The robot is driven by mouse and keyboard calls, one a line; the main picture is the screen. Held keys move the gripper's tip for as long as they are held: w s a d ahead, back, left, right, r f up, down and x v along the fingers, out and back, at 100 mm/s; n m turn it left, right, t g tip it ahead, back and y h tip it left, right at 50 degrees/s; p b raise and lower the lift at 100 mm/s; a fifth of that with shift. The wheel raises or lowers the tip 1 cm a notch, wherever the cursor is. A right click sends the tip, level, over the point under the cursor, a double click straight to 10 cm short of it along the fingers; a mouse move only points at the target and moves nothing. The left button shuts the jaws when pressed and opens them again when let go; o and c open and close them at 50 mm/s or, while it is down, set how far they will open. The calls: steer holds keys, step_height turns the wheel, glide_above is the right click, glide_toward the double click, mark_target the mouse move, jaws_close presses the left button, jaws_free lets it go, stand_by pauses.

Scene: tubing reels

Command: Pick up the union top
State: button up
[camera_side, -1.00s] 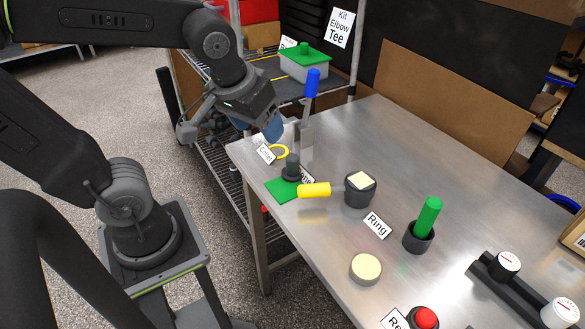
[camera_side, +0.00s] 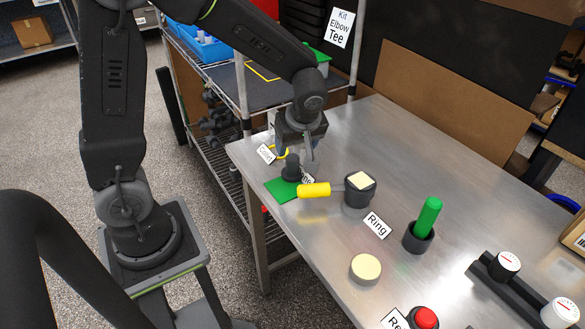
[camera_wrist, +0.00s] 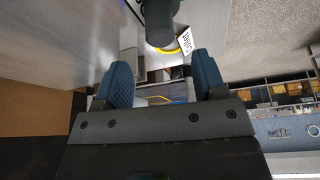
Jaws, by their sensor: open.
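A dark grey stepped fitting (camera_side: 291,170), which looks like the union top, stands on a green square pad (camera_side: 277,190) near the table's left edge. It has a narrower cylinder above a wider base. In the wrist view the dark cylinder (camera_wrist: 158,24) is at the top, beyond the open fingers, and its base is cut off by the frame edge. My gripper (camera_wrist: 163,78) is open with nothing between its blue pads. In the side view my gripper (camera_side: 297,150) is just behind and above the fitting, pointing down; contact cannot be told.
A yellow ring (camera_side: 281,152) lies behind the fitting, beside a white label (camera_side: 265,153). A green peg (camera_side: 428,213) stands farther right. The table's middle back is clear.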

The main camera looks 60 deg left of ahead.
mark_target(293, 157)
steer(key=shift+d+x, duration=0.2)
steer(key=shift+x, duration=1.8)
steer(key=shift+d+x, duration=0.15)
steer(key=shift+x, duration=1.8)
steer(key=shift+f, duration=0.1)
steer(key=c, duration=0.6)
